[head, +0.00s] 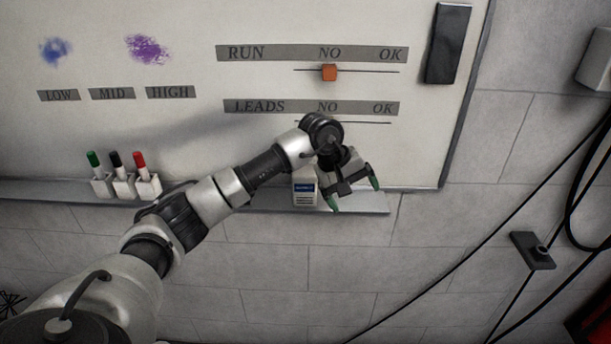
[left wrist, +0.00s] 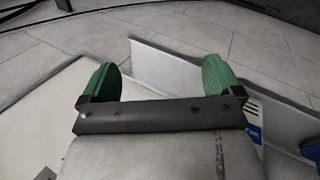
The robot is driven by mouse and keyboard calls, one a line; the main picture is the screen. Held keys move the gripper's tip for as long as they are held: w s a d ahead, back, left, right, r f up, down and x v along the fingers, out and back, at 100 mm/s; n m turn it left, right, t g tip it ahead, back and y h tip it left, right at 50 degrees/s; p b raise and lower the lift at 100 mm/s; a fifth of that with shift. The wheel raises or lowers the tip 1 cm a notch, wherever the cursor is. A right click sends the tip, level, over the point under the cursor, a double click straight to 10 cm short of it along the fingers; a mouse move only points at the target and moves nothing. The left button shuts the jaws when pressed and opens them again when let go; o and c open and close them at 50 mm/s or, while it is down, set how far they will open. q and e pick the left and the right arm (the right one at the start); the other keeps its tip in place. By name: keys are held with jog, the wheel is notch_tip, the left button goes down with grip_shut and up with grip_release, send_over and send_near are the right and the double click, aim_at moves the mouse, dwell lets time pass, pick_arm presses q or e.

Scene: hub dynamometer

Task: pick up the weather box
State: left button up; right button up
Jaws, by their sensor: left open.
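A small white box with a blue label (head: 305,190), which looks like the weather box, stands on the ledge under the whiteboard. My left gripper (head: 352,190) is just to its right in the head view, open, with green fingertips spread apart. The wrist and forearm pass close above the box and hide its top. In the left wrist view, the open fingers (left wrist: 160,78) have nothing between them. The box's blue label (left wrist: 254,132) shows to the right of the fingers there, partly hidden by the gripper. My right gripper is not in view.
The whiteboard ledge (head: 375,203) ends a little right of the gripper. Green, black and red markers (head: 122,175) stand in white holders on its left part. An orange slider (head: 329,72) sits on the RUN line. Black cables (head: 470,245) cross the wall at right.

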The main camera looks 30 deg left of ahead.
aim_at(305, 170)
pick_arm(q)
jog(key=s+a+r+m+y, duration=0.1)
jog(key=a+r+m+y, duration=0.1)
jog(key=a+r+y, duration=0.55)
jog(key=shift+h, duration=0.55)
jog(key=a+f+p, duration=0.1)
jog(key=a+f, duration=0.1)
jog(key=w+a+f, duration=0.1)
jog(key=a, duration=0.1)
jog(key=shift+a+f+p, duration=0.35)
jog(key=shift+f+p, duration=0.05)
jog(key=p+x, duration=0.2)
jog(key=x, duration=0.2)
jog(key=shift+a+f+p, duration=0.1)
jog(key=shift+f+p, duration=0.15)
jog(key=shift+p, duration=0.15)
jog(key=shift+w+a+f, duration=0.1)
jog(key=shift+a+f, duration=0.05)
jog(key=shift+f, duration=0.45)
jog(key=c, duration=1.2)
